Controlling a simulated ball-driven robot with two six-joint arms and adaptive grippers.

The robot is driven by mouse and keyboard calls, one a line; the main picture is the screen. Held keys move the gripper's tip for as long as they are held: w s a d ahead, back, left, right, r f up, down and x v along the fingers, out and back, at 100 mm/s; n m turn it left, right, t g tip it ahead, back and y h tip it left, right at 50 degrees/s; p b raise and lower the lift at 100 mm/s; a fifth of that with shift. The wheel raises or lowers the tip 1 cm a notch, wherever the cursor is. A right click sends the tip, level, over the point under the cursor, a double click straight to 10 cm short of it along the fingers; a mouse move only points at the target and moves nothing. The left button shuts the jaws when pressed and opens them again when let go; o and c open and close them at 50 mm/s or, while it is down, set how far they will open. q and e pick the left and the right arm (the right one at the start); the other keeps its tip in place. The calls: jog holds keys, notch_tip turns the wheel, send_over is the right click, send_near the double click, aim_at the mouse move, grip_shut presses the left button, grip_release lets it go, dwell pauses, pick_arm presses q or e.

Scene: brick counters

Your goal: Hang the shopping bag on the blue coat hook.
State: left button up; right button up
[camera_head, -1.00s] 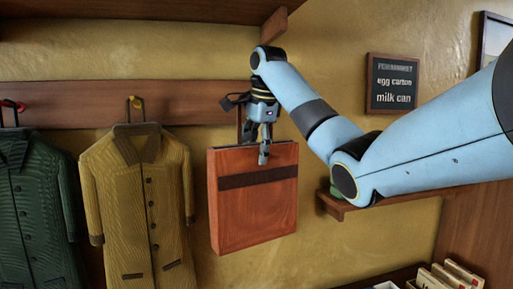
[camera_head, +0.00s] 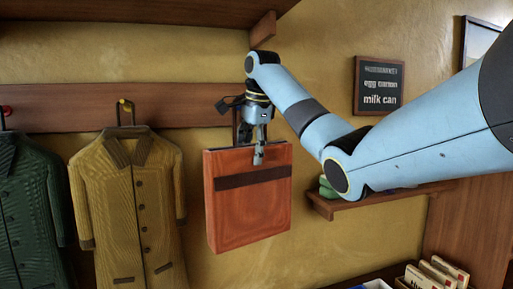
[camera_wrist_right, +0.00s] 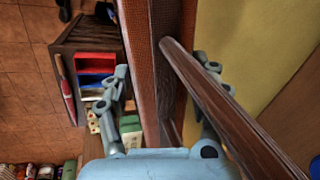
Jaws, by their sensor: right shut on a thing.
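The shopping bag (camera_head: 248,215) is a boxy orange-brown bag with a dark band; it hangs upright from my right gripper in front of the wall, right of the yellow coat. My right gripper (camera_head: 258,155) is shut at the bag's top, around its handle. In the right wrist view, the fingers of my right gripper (camera_wrist_right: 161,66) stand either side of the bag's edge (camera_wrist_right: 137,50) and the dark brown handle (camera_wrist_right: 225,100). The blue coat hook does not show; my gripper and the bag cover part of the wooden rail (camera_head: 60,119). My left gripper is not in view.
A mustard coat (camera_head: 125,205) hangs on a yellow hook (camera_head: 125,103), and a green coat (camera_head: 30,205) under a red hook (camera_head: 6,110). A small shelf (camera_head: 345,204) stands right of the bag, and an upper shelf (camera_head: 130,30) is above.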

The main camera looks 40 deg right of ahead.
jog(key=shift+w+d+r, duration=0.1)
jog(key=shift+d, duration=0.15)
jog(key=o, duration=1.8)
